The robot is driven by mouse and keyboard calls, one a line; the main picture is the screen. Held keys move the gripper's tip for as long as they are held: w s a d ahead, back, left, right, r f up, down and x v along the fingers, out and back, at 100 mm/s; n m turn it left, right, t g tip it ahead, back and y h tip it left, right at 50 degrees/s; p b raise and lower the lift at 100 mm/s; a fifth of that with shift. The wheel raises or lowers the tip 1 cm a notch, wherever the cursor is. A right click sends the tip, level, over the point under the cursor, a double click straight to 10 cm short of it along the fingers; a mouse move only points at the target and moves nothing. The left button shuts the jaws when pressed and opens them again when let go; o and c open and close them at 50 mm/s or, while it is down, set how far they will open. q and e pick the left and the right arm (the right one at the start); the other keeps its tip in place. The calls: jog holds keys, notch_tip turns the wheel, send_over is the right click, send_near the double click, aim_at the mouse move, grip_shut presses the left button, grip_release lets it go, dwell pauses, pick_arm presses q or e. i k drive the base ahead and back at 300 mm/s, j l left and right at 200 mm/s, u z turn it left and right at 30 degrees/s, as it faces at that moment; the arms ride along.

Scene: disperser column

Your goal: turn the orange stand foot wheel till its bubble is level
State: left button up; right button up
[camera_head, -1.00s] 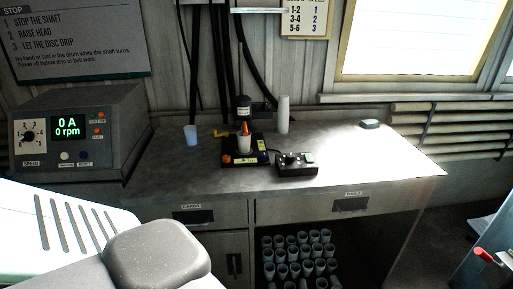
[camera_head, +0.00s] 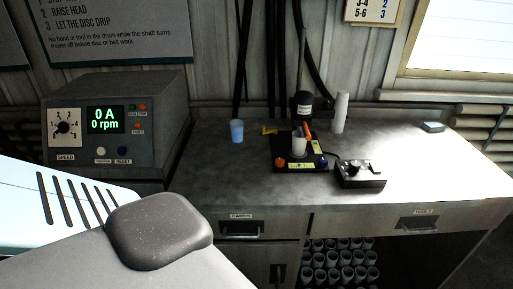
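The stand with a black base (camera_head: 287,158) stands on the bench near its middle. An orange foot wheel (camera_head: 280,163) is at the front left corner of the base, and a dark blue one (camera_head: 322,164) is at the front right. A pale cup (camera_head: 299,146) sits on the base below a black cylindrical head (camera_head: 302,104). An orange-handled part (camera_head: 308,130) is beside the cup. The bubble is too small to make out. Neither of my grippers is in view.
A black control box (camera_head: 361,174) with a cable is right of the stand. A blue cup (camera_head: 237,131) and a yellow item (camera_head: 268,130) are to the left. A grey control unit (camera_head: 115,125) stands at left. The bench front (camera_head: 220,190) is clear.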

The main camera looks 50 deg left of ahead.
aim_at(279, 162)
jog(key=j+u, duration=0.45)
jog(key=j, duration=0.4)
jog(key=i+j+u, duration=0.1)
jog(key=j+u, duration=0.3)
jog(key=j, duration=0.4)
